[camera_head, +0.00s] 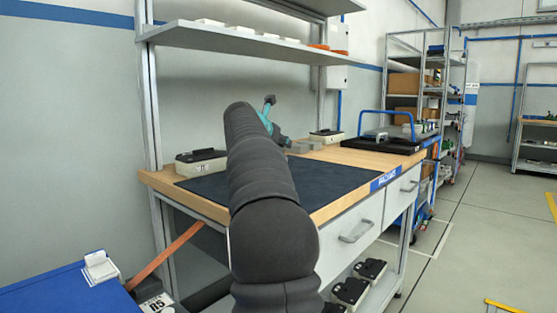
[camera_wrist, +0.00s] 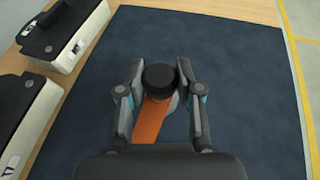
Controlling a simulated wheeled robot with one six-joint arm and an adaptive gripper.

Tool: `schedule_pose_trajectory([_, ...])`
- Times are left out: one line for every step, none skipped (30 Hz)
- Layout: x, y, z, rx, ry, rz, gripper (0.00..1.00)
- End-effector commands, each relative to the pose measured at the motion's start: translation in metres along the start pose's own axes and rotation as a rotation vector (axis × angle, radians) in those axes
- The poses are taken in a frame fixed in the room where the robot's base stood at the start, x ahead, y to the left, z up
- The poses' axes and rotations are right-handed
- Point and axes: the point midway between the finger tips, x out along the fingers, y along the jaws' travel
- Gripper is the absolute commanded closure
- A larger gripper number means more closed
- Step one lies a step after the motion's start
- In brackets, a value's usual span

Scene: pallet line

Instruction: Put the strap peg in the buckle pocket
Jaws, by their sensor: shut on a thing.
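The strap peg shows in the wrist view as a black round head (camera_wrist: 158,77) with an orange strap (camera_wrist: 151,122) running from it towards my wrist. My gripper (camera_wrist: 159,88) is shut on the peg, one finger on each side of it, over the dark mat. In the head view my arm hides the peg. An orange strap (camera_head: 172,254) also shows at the lower left there, beside a blue surface. I cannot make out the buckle pocket for certain. A small white fitting (camera_head: 99,268) sits on that blue surface.
A dark mat (camera_head: 335,181) covers much of the wooden bench (camera_head: 322,211). Black-and-white cases stand on the bench, one at the left (camera_head: 202,163); two show in the wrist view (camera_wrist: 68,38). A shelf (camera_head: 240,42) hangs above. The mat around my gripper looks clear.

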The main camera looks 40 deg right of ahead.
Motion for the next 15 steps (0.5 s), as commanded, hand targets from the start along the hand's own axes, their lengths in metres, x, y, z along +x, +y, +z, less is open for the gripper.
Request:
schedule_pose_trajectory([0.000, 0.003, -0.001, 0.000, -0.001, 0.001, 1.00])
schedule_pose_trajectory([0.000, 0.004, -0.002, 0.000, -0.001, 0.001, 1.00])
schedule_pose_trajectory([0.001, 0.004, -0.003, 0.001, -0.001, 0.001, 1.00])
schedule_pose_trajectory([0.002, 0.004, -0.005, 0.001, -0.001, 0.001, 1.00])
schedule_pose_trajectory([0.003, 0.004, -0.007, 0.001, -0.001, 0.000, 1.00])
schedule_pose_trajectory([0.004, 0.004, -0.012, 0.001, 0.000, 0.000, 1.00])
schedule_pose_trajectory([0.006, 0.004, -0.015, 0.000, 0.000, 0.000, 1.00])
schedule_pose_trajectory([0.007, 0.004, -0.019, -0.001, 0.000, 0.000, 1.00])
schedule_pose_trajectory([0.010, 0.004, -0.025, -0.001, -0.001, 0.001, 1.00])
schedule_pose_trajectory([0.011, 0.004, -0.029, -0.001, 0.000, 0.001, 1.00])
schedule_pose_trajectory([0.013, 0.004, -0.033, 0.000, 0.000, 0.001, 1.00])
schedule_pose_trajectory([0.014, 0.004, -0.037, 0.000, 0.000, 0.001, 1.00])
schedule_pose_trajectory([0.015, 0.004, -0.039, 0.000, -0.001, 0.001, 1.00])
schedule_pose_trajectory([0.015, 0.004, -0.039, 0.001, -0.001, 0.001, 1.00])
schedule_pose_trajectory([0.015, 0.004, -0.039, 0.001, -0.002, 0.001, 1.00])
